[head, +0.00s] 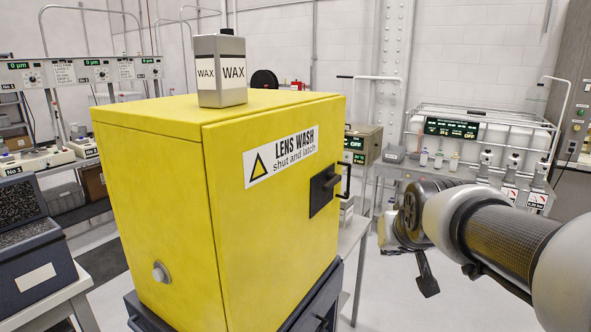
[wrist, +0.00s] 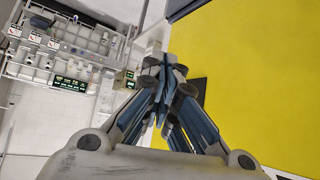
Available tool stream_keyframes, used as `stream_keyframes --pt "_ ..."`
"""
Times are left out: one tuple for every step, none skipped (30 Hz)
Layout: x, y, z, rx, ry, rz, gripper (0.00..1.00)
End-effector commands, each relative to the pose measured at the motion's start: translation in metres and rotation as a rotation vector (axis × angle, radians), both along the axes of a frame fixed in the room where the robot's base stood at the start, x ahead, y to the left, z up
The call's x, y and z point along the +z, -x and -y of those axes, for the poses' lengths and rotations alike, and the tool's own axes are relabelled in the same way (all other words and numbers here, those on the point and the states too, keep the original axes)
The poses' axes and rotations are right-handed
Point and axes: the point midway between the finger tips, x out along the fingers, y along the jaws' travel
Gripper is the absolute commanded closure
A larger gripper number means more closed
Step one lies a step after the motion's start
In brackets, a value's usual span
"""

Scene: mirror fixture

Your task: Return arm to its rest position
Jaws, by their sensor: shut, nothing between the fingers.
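My arm (head: 500,240) reaches in from the right edge of the head view, in the open space right of the yellow cabinet. In the wrist view my gripper (wrist: 166,82) is shut, with its fingertips together and nothing held. The cabinet's yellow face (wrist: 255,75) fills the right side of that view, with a dark patch partly hidden behind the fingers. I cannot tell how near the fingertips are to it. In the head view the yellow LENS WASH cabinet (head: 265,225) stands upright with its door closed. Its black latch plate and handle (head: 325,190) are on the door's right side.
A grey WAX can (head: 221,95) stands on the cabinet top. A rack with bottles (head: 480,125) stands behind my arm, and it also shows in the wrist view (wrist: 65,45). A dark console (head: 35,240) is at the left. Floor shows between cabinet and arm.

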Motion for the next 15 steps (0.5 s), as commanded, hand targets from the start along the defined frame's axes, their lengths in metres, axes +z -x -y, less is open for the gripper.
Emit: stream_keyframes --pt "-0.003 0.03 -0.007 0.009 -0.003 -0.033 1.0" --pt "-0.007 0.047 -0.01 0.013 -0.005 -0.057 1.0" --pt "-0.014 0.07 -0.014 0.019 -0.007 -0.091 1.0" --pt "-0.018 0.087 -0.017 0.025 -0.009 -0.116 1.0" --pt "-0.024 0.104 -0.02 0.029 -0.011 -0.14 1.0" --pt "-0.032 0.127 -0.024 0.036 -0.013 -0.173 1.0" --pt "-0.038 0.143 -0.026 0.04 -0.015 -0.197 1.0" --pt "-0.044 0.16 -0.028 0.045 -0.017 -0.221 1.0" --pt "-0.052 0.18 -0.031 0.051 -0.018 -0.251 1.0" --pt "-0.058 0.195 -0.033 0.056 -0.019 -0.273 1.0" --pt "-0.065 0.208 -0.034 0.06 -0.02 -0.293 1.0" --pt "-0.072 0.225 -0.036 0.066 -0.021 -0.318 1.0" --pt "-0.078 0.236 -0.037 0.069 -0.022 -0.335 1.0" --pt "-0.083 0.246 -0.038 0.072 -0.022 -0.351 1.0" --pt "-0.088 0.257 -0.039 0.075 -0.022 -0.367 1.0"
